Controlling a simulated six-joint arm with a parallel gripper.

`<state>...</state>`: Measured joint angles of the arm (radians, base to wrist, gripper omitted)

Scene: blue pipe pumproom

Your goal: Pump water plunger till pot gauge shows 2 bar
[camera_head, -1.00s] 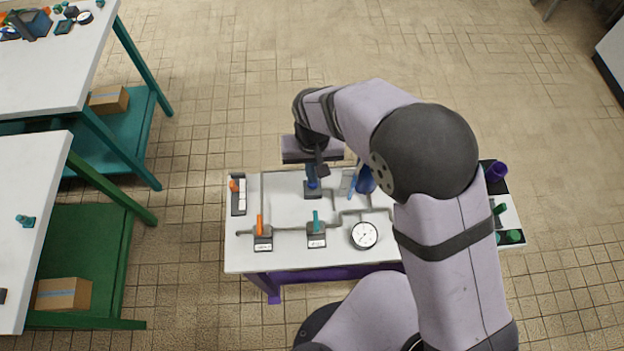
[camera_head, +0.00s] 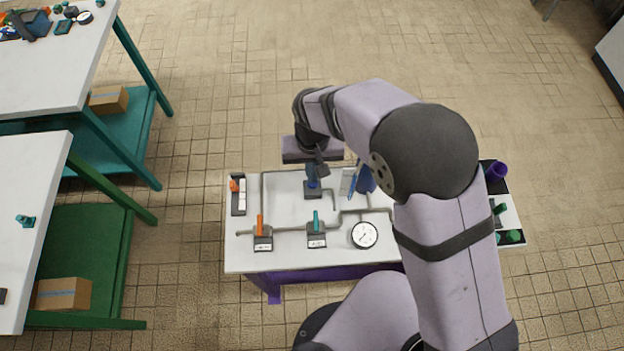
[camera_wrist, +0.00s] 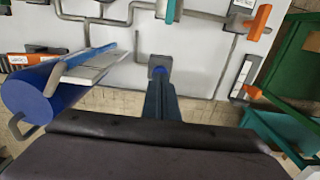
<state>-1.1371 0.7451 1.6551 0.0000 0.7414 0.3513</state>
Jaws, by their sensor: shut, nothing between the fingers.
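The blue water plunger (camera_head: 312,183) stands on a dark base at the back middle of the white table. My gripper (camera_head: 319,168) is shut and empty, pointing down right at the plunger's top; I cannot tell whether it touches. In the wrist view my dark fingers (camera_wrist: 160,98) line up with the plunger's blue part (camera_wrist: 157,72) and partly hide it. The blue pot (camera_head: 366,181) is to the right of the plunger, partly behind my arm; it is the blue cylinder (camera_wrist: 38,100) in the wrist view. The round white gauge (camera_head: 364,235) is at the front; its reading is too small to tell.
An orange-handled valve (camera_head: 261,228) and a teal-handled valve (camera_head: 316,223) sit on the grey pipes at the front. An orange switch panel (camera_head: 238,196) is at the left edge. A purple cup (camera_head: 496,171) and green pieces stand on the right side.

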